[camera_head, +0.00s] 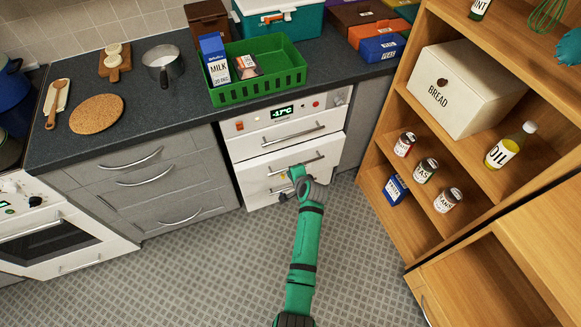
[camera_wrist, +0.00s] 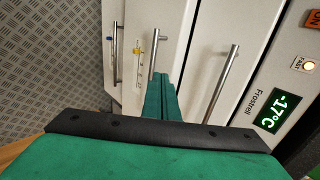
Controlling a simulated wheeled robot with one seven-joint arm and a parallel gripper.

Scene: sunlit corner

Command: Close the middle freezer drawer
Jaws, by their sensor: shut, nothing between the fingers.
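The white freezer has a panel reading -17°C (camera_head: 282,112) and drawers stacked below it. The middle freezer drawer (camera_head: 255,170) seems to stand out a little past the front above it; its handle (camera_head: 312,158) is a silver bar. It also shows in the wrist view as the middle handle (camera_wrist: 153,45). My gripper (camera_head: 296,172) is shut and empty, in front of the middle drawer just below its handle. In the wrist view its green fingers (camera_wrist: 160,82) lie together, tips close to the middle handle. I cannot tell whether they touch the drawer. My gripper partly hides the lower drawer.
A grey drawer cabinet (camera_head: 140,180) stands left of the freezer, and a wooden shelf (camera_head: 400,190) with cans and a bread box (camera_head: 455,90) stands right. A green basket (camera_head: 255,93) is on the counter above. The tiled floor (camera_head: 200,270) in front is clear.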

